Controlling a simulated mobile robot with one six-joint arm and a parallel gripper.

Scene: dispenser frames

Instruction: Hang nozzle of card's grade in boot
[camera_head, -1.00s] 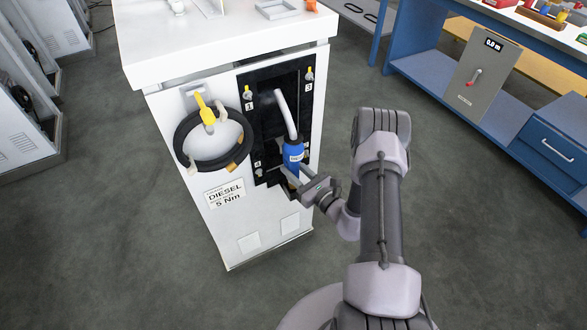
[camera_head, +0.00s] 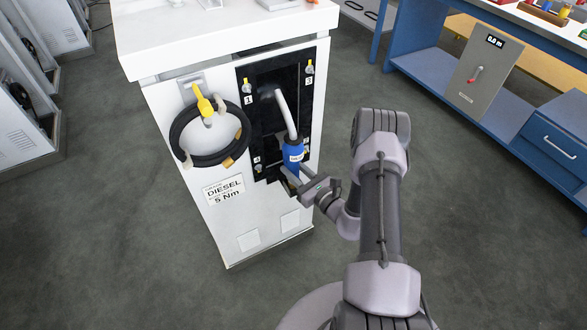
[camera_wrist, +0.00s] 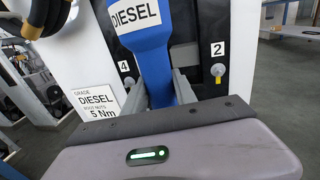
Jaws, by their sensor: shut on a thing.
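A blue nozzle (camera_head: 292,155) with a grey curved spout stands upright in front of the black recessed panel of the white dispenser. Its label reads DIESEL in the wrist view (camera_wrist: 137,40). My gripper (camera_head: 292,176) is shut on the lower part of the blue nozzle. The card (camera_head: 225,189) on the dispenser front reads DIESEL, 5 Nm; it also shows in the wrist view (camera_wrist: 95,103). The black panel (camera_head: 262,80) is the likely boot area; whether the nozzle touches it I cannot tell. The spout tip points up and left.
A yellow nozzle (camera_head: 203,104) hangs at the dispenser's left with a coiled black hose (camera_head: 180,137). Yellow-tipped studs numbered 1 to 4 sit at the panel corners. A blue bench (camera_head: 425,70) with a gauge board (camera_head: 484,70) stands at right. Grey floor lies clear between.

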